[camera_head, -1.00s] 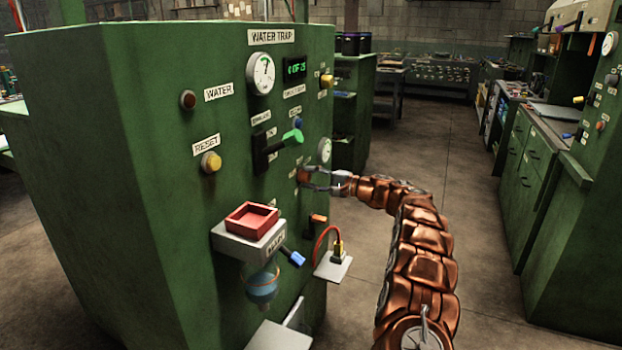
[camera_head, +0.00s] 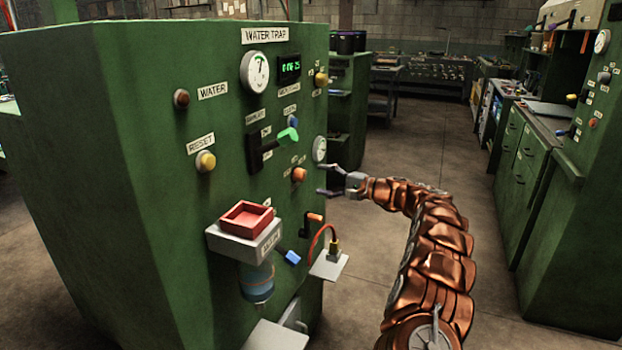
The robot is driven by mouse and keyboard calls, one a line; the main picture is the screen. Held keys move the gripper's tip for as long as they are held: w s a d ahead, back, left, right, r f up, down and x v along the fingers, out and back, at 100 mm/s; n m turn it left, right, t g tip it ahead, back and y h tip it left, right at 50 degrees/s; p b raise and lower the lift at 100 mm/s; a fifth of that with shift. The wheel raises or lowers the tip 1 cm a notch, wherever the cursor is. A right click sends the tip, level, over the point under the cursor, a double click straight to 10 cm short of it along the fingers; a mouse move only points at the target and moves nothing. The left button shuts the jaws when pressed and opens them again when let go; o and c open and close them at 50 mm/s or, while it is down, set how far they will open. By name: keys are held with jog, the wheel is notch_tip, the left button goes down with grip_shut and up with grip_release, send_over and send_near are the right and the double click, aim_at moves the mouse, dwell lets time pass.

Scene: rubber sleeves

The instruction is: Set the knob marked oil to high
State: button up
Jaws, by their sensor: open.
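An orange knob (camera_head: 299,174) sits on the front panel of the green cabinet (camera_head: 215,130), with small labels around it. A yellow knob (camera_head: 321,79) with small labels around it sits higher, near the panel's right edge. The labels at both knobs are too small to read, so I cannot tell which is marked oil or how either is set. My gripper (camera_head: 322,180) is open and empty, just right of the orange knob, with its fingers spread one above the other. It appears clear of the knob.
A white gauge (camera_head: 319,149) is close to my upper finger. The floor to the right is clear.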

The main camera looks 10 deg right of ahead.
jog(key=shift+v, duration=2.95)
